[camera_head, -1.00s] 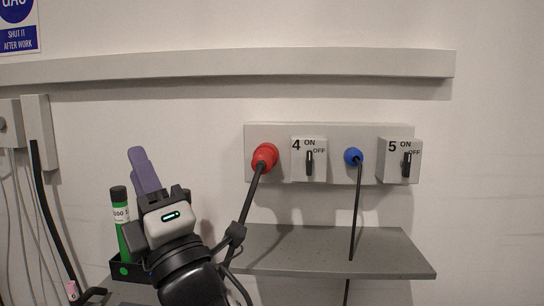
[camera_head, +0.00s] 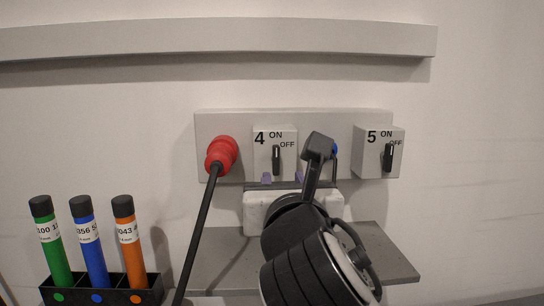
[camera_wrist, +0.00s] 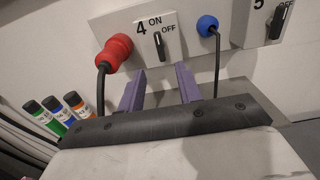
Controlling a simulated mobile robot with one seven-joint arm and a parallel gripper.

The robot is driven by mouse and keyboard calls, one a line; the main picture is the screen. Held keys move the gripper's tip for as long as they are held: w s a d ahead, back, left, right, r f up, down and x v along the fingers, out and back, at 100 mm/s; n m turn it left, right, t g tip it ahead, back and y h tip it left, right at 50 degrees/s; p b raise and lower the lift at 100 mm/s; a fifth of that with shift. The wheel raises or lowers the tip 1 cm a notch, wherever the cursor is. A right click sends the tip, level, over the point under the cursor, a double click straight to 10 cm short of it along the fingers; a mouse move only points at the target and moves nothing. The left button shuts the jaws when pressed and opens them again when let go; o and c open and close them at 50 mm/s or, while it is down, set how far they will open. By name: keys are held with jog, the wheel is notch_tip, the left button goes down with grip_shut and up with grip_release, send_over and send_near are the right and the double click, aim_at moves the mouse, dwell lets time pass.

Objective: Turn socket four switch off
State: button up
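The socket four switch box (camera_head: 262,166) is a pale grey box on the wall panel, marked 4, ON and OFF. Its black lever (camera_head: 276,160) stands upright, below the word ON; OFF is to the upper right. The lever also shows in the wrist view (camera_wrist: 159,46). In the wrist view the open, empty fingers (camera_wrist: 160,85) point up toward the switch box, below the lever. I see no contact with the lever.
A red plug (camera_head: 221,153) with a black cable is left of the switch. A blue plug (camera_wrist: 208,26) is to its right. The socket five switch box (camera_head: 367,153) is further right. A grey shelf (camera_head: 390,265) lies below. Several capped tubes stand in a black rack (camera_head: 120,298) at lower left.

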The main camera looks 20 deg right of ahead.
aim_at(277, 159)
jog(key=p+x, duration=0.3)
jog(key=x, duration=0.9)
jog(key=shift+w, duration=0.1)
grip_shut()
